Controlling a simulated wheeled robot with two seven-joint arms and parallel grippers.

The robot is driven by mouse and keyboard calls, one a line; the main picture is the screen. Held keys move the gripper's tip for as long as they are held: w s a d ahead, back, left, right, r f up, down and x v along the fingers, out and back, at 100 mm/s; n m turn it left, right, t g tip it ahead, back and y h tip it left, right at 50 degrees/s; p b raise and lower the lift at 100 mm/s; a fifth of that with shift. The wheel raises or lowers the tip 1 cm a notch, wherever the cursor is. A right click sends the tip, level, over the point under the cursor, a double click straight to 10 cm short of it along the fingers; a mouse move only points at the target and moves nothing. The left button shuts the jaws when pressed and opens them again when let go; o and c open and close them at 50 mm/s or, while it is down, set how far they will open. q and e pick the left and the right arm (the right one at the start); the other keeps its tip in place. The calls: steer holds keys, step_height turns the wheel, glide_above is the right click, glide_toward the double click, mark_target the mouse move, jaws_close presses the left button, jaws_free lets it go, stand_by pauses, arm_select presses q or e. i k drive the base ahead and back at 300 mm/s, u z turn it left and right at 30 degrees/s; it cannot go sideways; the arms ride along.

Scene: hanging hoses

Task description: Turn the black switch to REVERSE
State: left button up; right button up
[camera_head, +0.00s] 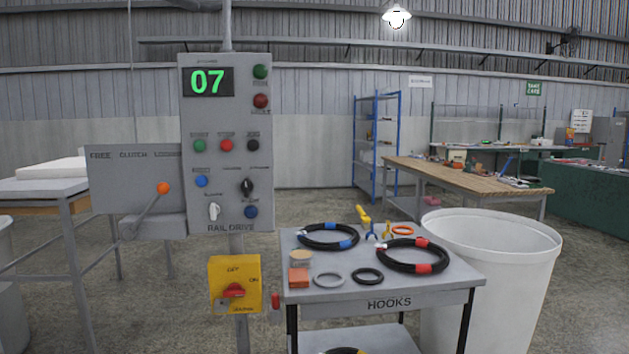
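The grey control box (227,110), marked RAIL DRIVE, stands on a post left of the middle. The black switch (247,186) is a rotary knob at the right of its lower half. Its handle looks roughly upright, perhaps slightly tilted. The small labels beside it are too blurred to read, so I cannot tell which position it points at. A blue button (201,181) is to its left, a white switch (214,211) below left, and another blue button (251,212) just below. A black button (253,145) is above it. Neither of my grippers shows.
A lever with an orange knob (163,188) sticks out left of the box. A yellow isolator box (235,284) with a red handle is below. A grey HOOKS table (330,293) with coiled hoses and a white bin (493,270) stand right. The front of the control box is unobstructed.

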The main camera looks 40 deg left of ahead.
mark_target(246, 186)
steer(key=u, duration=0.1)
steer(key=i, duration=0.85)
steer(key=u, duration=0.6)
